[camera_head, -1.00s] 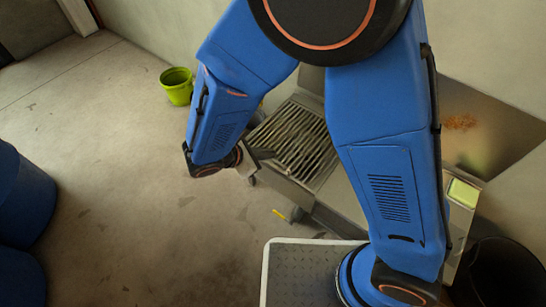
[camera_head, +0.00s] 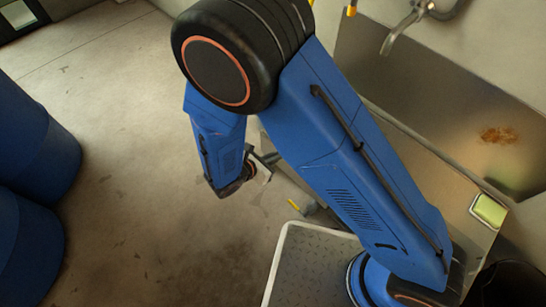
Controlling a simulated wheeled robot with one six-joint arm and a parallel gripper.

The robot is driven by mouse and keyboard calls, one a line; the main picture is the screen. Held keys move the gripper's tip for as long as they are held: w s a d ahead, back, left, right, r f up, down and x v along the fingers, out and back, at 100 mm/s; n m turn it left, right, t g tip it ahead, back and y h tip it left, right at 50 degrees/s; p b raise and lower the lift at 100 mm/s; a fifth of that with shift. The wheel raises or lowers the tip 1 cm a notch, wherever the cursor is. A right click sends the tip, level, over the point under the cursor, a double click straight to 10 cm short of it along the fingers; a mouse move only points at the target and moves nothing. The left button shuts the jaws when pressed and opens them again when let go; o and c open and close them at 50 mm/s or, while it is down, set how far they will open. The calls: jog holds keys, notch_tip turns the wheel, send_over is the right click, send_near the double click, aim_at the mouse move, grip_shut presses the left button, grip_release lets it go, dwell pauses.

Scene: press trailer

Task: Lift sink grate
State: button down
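The sink grate does not show now; my arm covers the area where its metal slats lay a second ago. My gripper (camera_head: 266,167) is at the end of the blue forearm, left of the upper arm, beside the left end of the metal sink unit. Parts of its fingers show, one dark and one pale, but they are small and partly covered. I cannot tell how far apart they are or whether they touch the grate.
The steel counter (camera_head: 445,170) runs to the right, with a tap (camera_head: 400,30) on the wall and a green sponge (camera_head: 488,210). Blue barrels (camera_head: 30,150) stand at the left. A dark bin (camera_head: 510,285) is at lower right. Floor between barrels and arm is clear.

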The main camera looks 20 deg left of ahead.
jog(key=shift+x, duration=2.55)
jog(key=shift+r, duration=0.1)
jog(key=w+d+r+g+y, duration=0.2)
jog(key=w+r+g, duration=0.15)
jog(key=r, duration=0.75)
jog(key=w+d+r+g+y, duration=0.25)
jog(key=w+r, duration=0.25)
jog(key=r, duration=0.5)
jog(key=w+d+r+g+y, duration=0.1)
jog(key=w+d+r+g, duration=0.1)
jog(key=w+d+r, duration=0.3)
jog(key=w+d+r+g, duration=0.2)
jog(key=w+d+r, duration=0.3)
jog(key=w, duration=0.6)
jog(key=shift+r+g+y, duration=0.35)
jog(key=shift+r+g, duration=0.05)
jog(key=shift+r, duration=0.05)
